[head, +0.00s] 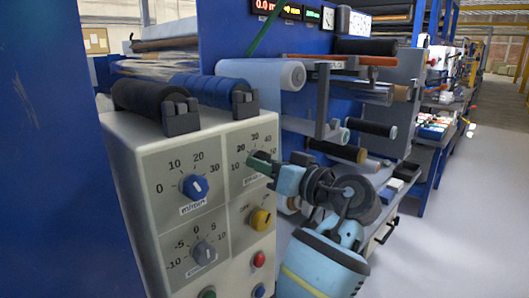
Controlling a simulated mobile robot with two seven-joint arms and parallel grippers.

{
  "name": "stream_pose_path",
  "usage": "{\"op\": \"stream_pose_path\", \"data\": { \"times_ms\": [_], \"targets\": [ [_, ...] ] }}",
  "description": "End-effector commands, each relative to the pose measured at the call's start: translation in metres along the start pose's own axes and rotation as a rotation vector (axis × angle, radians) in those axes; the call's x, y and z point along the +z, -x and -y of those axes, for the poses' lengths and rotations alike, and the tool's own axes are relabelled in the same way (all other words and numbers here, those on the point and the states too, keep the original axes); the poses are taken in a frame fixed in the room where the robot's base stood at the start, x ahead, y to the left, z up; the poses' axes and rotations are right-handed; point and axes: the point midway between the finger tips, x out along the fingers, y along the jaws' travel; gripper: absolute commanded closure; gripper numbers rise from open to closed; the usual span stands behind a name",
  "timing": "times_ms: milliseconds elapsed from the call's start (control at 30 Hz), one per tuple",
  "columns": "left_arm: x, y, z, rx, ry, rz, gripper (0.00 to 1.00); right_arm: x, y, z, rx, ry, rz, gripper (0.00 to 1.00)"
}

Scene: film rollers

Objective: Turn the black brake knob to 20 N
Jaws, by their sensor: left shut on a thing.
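The control panel (150,175) is a pale box with several dials on its front. The upper right dial (240,149) has a scale from 10 to 50. My left gripper (261,164) reaches in from the right, its green fingers shut at the centre of this dial. They close on the black brake knob, which is almost fully hidden behind the fingers. I cannot tell where its pointer stands. My right gripper is not in view.
A blue knob (194,187), a grey knob (204,253) and a yellow knob (260,219) sit close by. A red button (258,259) is lower down. A black roller (150,98) and a blue roller (209,92) lie above the panel. Open floor lies at right.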

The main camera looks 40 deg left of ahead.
Motion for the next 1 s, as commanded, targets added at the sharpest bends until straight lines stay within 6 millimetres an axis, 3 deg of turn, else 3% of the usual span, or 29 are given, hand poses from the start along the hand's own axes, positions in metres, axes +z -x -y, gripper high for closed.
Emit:
{"op": "stream_pose_path", "data": {
  "times_ms": [100,400,1000],
  "targets": [
    [-0.005,0.001,0.003,0.000,-0.101,0.003,0.86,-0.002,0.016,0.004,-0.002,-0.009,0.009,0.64],
    [-0.004,0.001,0.003,0.000,-0.318,0.001,0.86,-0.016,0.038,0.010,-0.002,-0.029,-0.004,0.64],
    [0.000,0.001,0.002,0.001,-0.466,0.000,0.86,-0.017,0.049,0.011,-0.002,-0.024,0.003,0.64]
  ]
}}
